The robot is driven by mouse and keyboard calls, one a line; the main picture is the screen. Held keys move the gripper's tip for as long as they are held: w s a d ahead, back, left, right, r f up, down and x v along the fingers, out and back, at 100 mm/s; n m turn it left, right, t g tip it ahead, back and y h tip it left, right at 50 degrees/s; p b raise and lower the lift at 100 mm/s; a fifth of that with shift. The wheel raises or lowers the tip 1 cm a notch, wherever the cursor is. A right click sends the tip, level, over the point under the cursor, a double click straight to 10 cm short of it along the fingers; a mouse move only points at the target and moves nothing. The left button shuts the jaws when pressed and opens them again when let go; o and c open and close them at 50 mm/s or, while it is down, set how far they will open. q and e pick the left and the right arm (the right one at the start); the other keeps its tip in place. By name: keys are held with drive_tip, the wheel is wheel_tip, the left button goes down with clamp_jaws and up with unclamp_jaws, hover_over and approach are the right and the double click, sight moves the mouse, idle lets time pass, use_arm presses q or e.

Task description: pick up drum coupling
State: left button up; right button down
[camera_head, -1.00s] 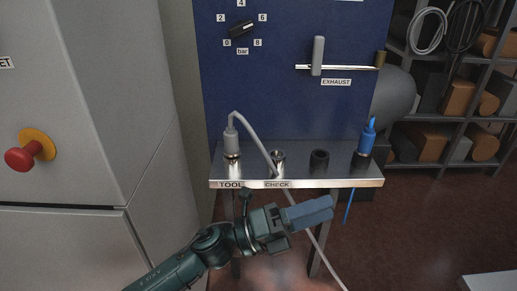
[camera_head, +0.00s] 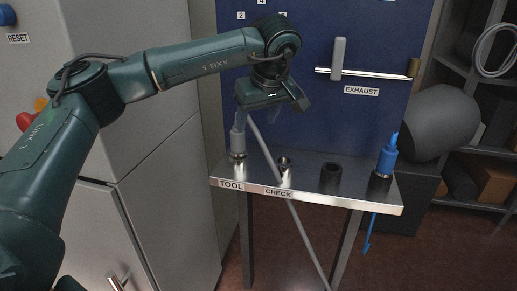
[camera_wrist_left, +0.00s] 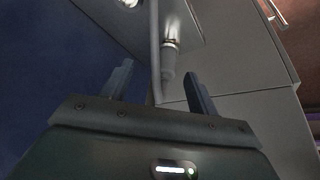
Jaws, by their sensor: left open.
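A grey coupling (camera_head: 238,140) with a grey hose stands upright in the socket marked TOOL, at the left end of a metal shelf (camera_head: 318,201). A blue coupling (camera_head: 387,158) stands at the shelf's right end. I cannot tell from labels which is the drum coupling. My left gripper (camera_head: 258,114) is open and empty, just above the grey coupling and partly hidden by its own wrist. In the left wrist view, the grey coupling (camera_wrist_left: 168,66) shows beyond and between the spread fingers (camera_wrist_left: 160,88), apart from them. The right gripper is not in view.
Two empty sockets stand between the couplings: a metal one (camera_head: 285,170) and a dark one (camera_head: 331,176). The grey hose (camera_head: 292,212) hangs over the shelf's front. Behind is a blue panel (camera_head: 310,120) with an EXHAUST lever (camera_head: 339,60); a grey cabinet (camera_head: 165,160) stands left.

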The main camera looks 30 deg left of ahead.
sight(236, 140)
use_arm(q)
drive_tip(key=shift+y, duration=0.5)
drive_tip(key=a+f, duration=0.1)
drive_tip(key=w+a+f, duration=0.1)
drive_tip(key=a+f, duration=0.1)
drive_tip(key=w+a+f, duration=0.1)
drive_tip(key=a, duration=0.1)
drive_tip(key=shift+w+a+f, duration=0.1)
drive_tip(key=shift+a+f, duration=0.1)
drive_tip(key=shift+f, duration=0.1)
drive_tip(key=shift+s+p+x, duration=0.15)
drive_tip(key=shift+p+x, duration=0.05)
drive_tip(key=shift+x, duration=1.15)
drive_tip(key=shift+s+p+x, duration=0.15)
drive_tip(key=shift+p+x, duration=0.05)
drive_tip(key=shift+x, duration=1.15)
drive_tip(key=shift+c, duration=0.2)
drive_tip(key=c, duration=1.1)
